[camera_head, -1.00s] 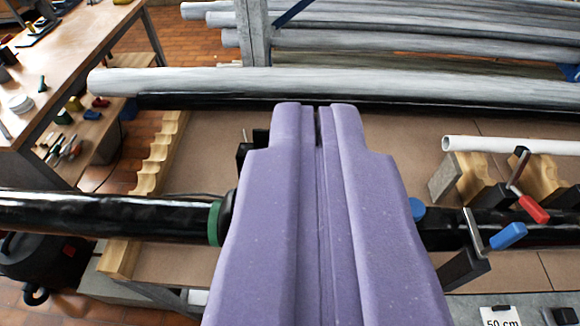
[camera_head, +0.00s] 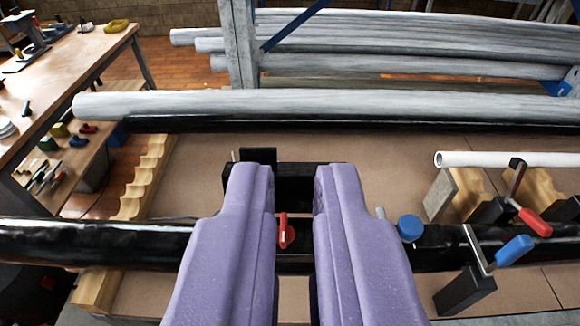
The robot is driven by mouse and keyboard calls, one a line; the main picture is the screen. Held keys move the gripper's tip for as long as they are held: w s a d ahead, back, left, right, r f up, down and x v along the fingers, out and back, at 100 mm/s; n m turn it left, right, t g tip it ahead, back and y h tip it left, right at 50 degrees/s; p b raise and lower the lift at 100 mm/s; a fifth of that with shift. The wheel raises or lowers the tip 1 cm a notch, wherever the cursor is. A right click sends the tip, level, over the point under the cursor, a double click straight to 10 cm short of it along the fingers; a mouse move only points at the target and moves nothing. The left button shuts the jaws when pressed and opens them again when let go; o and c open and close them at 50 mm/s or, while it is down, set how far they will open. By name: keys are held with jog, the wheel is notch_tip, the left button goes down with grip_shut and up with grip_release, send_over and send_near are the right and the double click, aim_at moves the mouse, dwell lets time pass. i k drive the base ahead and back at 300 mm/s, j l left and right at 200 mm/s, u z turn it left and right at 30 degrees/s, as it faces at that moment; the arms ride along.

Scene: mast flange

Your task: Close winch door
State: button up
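My gripper (camera_head: 294,180) shows as two purple fingers in the lower middle of the view. It is open, with a clear gap and nothing held between the fingers. Through the gap I see part of a black mast (camera_head: 150,240), which lies across the view. A black frame-like part (camera_head: 295,180) stands just beyond the fingertips. A small red lever or tab (camera_head: 285,232) is on the mast between the fingers. A blue round knob (camera_head: 410,228) is to the right of the right finger. I cannot identify the winch door for certain; the fingers hide part of this area.
Clamps with a red handle (camera_head: 535,222) and a blue handle (camera_head: 514,250) stand at right by a white tube (camera_head: 510,160). A long grey pole (camera_head: 330,105) lies behind. A wooden bench (camera_head: 70,65) with tools is at far left. The brown tabletop (camera_head: 200,180) has bare room.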

aim_at(294, 182)
jog(key=i+l+u, duration=0.2)
jog(key=i, duration=0.3)
jog(key=i+l+u, duration=0.15)
jog(key=i, duration=0.3)
